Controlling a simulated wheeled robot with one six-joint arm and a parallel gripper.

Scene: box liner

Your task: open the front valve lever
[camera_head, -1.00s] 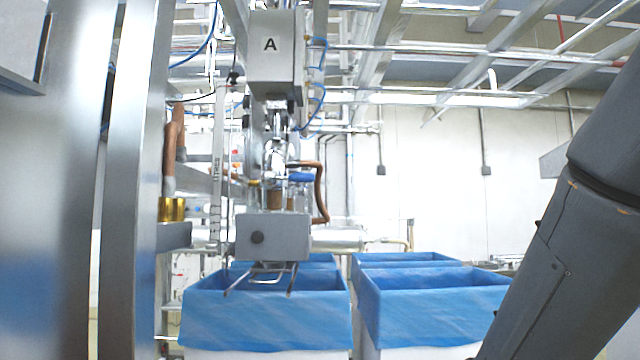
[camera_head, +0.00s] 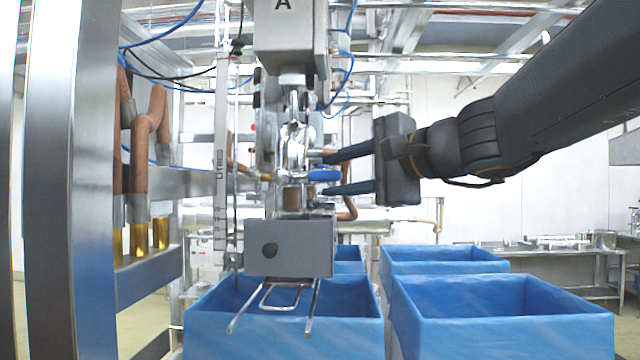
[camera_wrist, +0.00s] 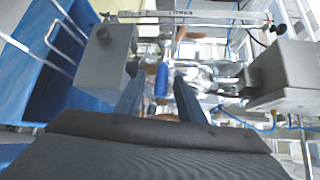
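The front valve lever has a blue handle (camera_head: 322,174) and sits on the shiny metal valve body (camera_head: 292,140), below the box marked A. My gripper (camera_head: 331,174) has come in from the right, with one dark finger above the handle and one below it. The fingers are apart, and I see gaps between them and the handle. In the wrist view the blue handle (camera_wrist: 161,80) shows between the two fingers of my gripper (camera_wrist: 158,92). The handle lies roughly crosswise in the head view; contact with either finger is not visible.
A grey box (camera_head: 290,248) with wire prongs hangs below the valve. Blue-lined boxes (camera_head: 500,310) stand below and to the right. A steel post (camera_head: 70,180) and copper pipes (camera_head: 140,150) are at the left. Hoses and cables run near the valve.

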